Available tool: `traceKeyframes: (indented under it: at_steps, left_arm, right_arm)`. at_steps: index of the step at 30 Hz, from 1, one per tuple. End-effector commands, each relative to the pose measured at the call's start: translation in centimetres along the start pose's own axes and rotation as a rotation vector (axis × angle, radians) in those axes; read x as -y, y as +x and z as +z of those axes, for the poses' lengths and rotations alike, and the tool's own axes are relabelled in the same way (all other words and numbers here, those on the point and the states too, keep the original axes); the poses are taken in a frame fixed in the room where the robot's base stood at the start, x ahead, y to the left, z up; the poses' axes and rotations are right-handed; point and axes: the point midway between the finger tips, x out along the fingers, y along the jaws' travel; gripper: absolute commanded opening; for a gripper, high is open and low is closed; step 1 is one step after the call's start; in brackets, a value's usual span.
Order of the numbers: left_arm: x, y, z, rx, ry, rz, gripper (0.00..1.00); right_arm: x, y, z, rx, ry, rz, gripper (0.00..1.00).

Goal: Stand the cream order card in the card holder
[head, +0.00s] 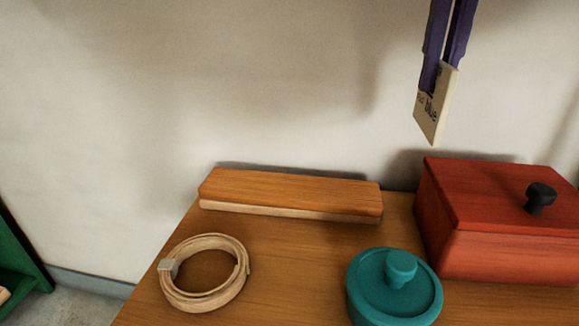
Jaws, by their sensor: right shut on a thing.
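The cream order card (433,118) hangs in the air at the upper right of the head view, above the table, slightly tilted, with dark writing on it. My right gripper (440,78) has purple fingers, comes down from the top edge and is shut on the card's upper part, which the fingers partly hide. A long wooden block (290,192) with a paler lower layer lies at the back of the table, below and left of the card. No slot shows on it, so I cannot tell whether it is the card holder. My left gripper is not in view.
A red lidded box (480,245) with a black knob (540,197) stands at the right of the wooden table (300,265). A teal lidded pot (394,288) stands at the front. A coiled pale strap (243,278) lies at the left. A pale wall (200,90) rises behind.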

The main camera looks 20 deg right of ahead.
Motion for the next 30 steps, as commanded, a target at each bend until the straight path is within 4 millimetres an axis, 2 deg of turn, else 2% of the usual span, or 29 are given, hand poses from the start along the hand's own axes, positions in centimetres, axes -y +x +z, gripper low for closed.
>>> traceKeyframes:
  at_steps: [1,3,9,12,15,20,27,30]
  left_arm:
    - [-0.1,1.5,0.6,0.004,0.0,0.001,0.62]
    - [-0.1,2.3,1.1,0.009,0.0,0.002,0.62]
    - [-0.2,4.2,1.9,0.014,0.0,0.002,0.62]
    - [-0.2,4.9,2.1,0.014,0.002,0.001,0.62]
    - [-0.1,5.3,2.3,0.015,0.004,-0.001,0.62]
    - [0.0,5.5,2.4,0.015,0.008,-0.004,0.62]
    - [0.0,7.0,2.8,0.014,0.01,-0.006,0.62]
    - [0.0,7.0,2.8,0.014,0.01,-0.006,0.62]
  right_arm:
    - [0.0,2.2,0.1,0.005,-0.002,0.001,0.0]
    - [0.0,4.3,0.2,0.007,-0.003,0.003,0.0]
    - [0.0,10.0,0.2,0.006,-0.001,0.002,0.0]
    - [0.0,12.2,0.2,0.004,-0.002,0.001,0.0]
    - [0.0,13.5,0.1,0.002,-0.002,0.0,0.0]
    - [0.0,14.4,0.1,0.002,-0.002,0.0,0.0]
    - [0.0,18.1,0.1,0.003,-0.001,0.0,0.0]
    - [0.0,18.4,0.1,0.001,-0.002,-0.001,0.0]
